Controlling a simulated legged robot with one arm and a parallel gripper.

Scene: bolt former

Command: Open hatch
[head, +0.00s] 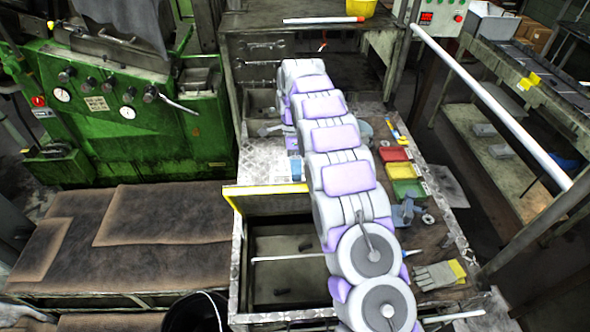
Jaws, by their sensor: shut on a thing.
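The hatch (275,203) is an olive-brown panel with a yellow edge. It stands raised at the far side of a rectangular opening in the metal-topped bench. Below it the dark compartment (283,244) is exposed, with small dark items on its floor. A thin pale rod lies across the opening, and its right end goes behind my arm. My white and purple arm runs from the lower right up over the bench and covers the right end of the hatch and opening. My gripper is not visible, so I cannot see what it touches.
Red, yellow and green trays (408,188), a tool and gloves (436,275) lie right of my arm. A green machine (120,115) stands left, behind a brown-covered table (130,235). A black bucket (197,313) is in front. A white pole (490,105) slants at the right.

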